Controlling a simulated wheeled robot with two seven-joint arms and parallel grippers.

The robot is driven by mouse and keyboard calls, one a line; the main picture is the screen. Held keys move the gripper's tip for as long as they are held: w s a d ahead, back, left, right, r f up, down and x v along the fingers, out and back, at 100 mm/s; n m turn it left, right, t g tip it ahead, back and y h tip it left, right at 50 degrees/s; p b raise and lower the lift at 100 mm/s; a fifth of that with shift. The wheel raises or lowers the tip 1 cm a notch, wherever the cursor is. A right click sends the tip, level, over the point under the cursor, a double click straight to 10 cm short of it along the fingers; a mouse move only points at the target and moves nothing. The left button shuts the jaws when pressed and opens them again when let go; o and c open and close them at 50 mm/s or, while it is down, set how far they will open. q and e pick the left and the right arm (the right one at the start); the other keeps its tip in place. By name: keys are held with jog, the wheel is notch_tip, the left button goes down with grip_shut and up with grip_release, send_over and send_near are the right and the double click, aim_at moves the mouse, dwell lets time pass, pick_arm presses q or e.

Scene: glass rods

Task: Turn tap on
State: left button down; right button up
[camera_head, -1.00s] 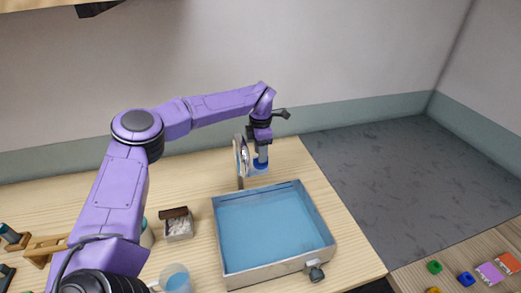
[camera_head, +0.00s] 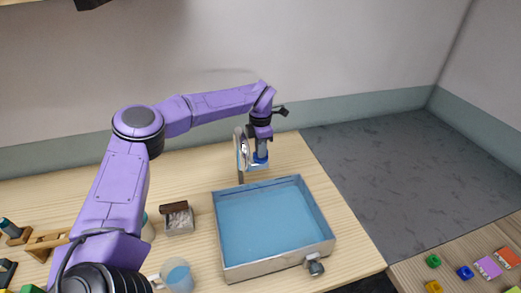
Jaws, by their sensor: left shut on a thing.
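The tap (camera_head: 241,152) is a silver curved spout standing at the back edge of the blue basin (camera_head: 218,232). A small blue part (camera_head: 258,163), which looks like the tap's handle, sits just right of the spout. My left gripper (camera_head: 261,156) reaches in from the upper left, points down and is shut on this blue part. The fingertips are small and partly hidden here. A grey valve or knob (camera_head: 314,265) sticks out at the basin's front right corner. My right gripper does not show.
A small box with white contents (camera_head: 179,221) and a mug with blue contents (camera_head: 178,277) stand left of the basin. A wooden rack (camera_head: 46,242) is at the far left. Coloured blocks (camera_head: 488,267) lie on another table at lower right.

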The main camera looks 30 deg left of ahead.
pick_arm(q)
jog(key=n+b, duration=0.3)
jog(key=n, duration=0.1)
jog(key=shift+f+b, duration=0.3)
jog(key=shift+b, duration=0.1)
jog(key=n+b, duration=0.4)
jog(key=n, duration=0.1)
jog(key=shift+b, duration=0.3)
jog(key=n+b, duration=0.3)
jog(key=n, duration=0.1)
jog(key=shift+n+b, duration=0.35)
jog(key=shift+n, duration=0.05)
jog(key=shift+r+n+b, duration=0.2)
jog(key=shift+n+b, duration=1)
jog(key=shift+n, duration=0.4)
jog(key=c, duration=1.1)
grip_release()
jog(key=shift+r, duration=0.15)
